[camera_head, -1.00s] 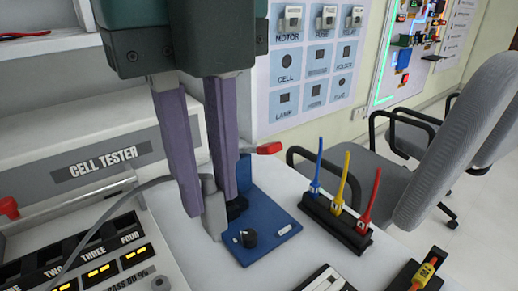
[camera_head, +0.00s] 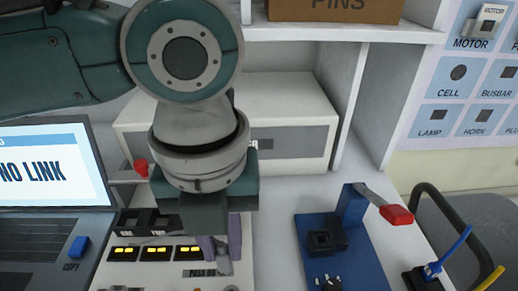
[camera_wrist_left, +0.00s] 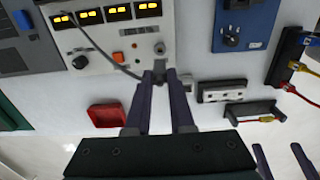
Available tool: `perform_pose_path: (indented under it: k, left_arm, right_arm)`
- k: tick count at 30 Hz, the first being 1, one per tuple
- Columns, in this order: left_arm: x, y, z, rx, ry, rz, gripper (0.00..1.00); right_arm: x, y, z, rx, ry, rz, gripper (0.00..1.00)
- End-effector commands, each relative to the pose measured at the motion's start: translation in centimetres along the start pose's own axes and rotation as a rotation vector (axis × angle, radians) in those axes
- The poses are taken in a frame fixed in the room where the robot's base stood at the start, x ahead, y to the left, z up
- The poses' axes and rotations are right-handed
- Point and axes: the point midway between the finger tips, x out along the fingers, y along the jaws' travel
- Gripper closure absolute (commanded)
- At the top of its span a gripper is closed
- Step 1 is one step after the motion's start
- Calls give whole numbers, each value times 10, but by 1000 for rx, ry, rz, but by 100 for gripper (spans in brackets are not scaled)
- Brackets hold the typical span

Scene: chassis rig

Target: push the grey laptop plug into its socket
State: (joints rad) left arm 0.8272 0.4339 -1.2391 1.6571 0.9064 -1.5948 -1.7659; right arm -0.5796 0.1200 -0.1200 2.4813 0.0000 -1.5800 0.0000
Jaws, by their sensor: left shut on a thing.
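My left gripper (camera_wrist_left: 159,78) is shut on the grey plug (camera_wrist_left: 159,68), holding it near the front of the tester panel. In the head view the left gripper (camera_head: 222,258) hangs below my arm, and the plug is mostly hidden by the fingers. A grey cable runs from the plug across the panel in the left wrist view. The laptop (camera_head: 50,190) stands at the left, with "NO LINK" on its screen and a blue piece (camera_head: 78,246) on its deck. I cannot tell which opening is the plug's socket. My right gripper (camera_wrist_left: 282,160) seems to show with its fingers apart.
The tester panel (camera_wrist_left: 110,40) has yellow-lit displays and a round jack (camera_wrist_left: 160,48). A blue fixture (camera_head: 365,265) with a black block and red-tipped lever stands to the right. A red tray (camera_wrist_left: 106,115) and a black-and-white module (camera_wrist_left: 222,91) lie nearby. Bare white table separates them.

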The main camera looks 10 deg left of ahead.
Motion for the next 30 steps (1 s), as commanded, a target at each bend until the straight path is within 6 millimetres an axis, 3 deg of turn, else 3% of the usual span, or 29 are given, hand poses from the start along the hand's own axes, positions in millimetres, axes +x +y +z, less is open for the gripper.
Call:
perform_pose_path:
  k: [13, 30]
  left_arm:
    - [-3, 0, 0, -4, 1, 1, 100]
    - [55, 0, 0, -4, 0, 0, 100]
  right_arm:
    - [-9, 0, -2, -1, -5, -1, 0]
    - [30, -1, 11, 0, -4, -1, 0]
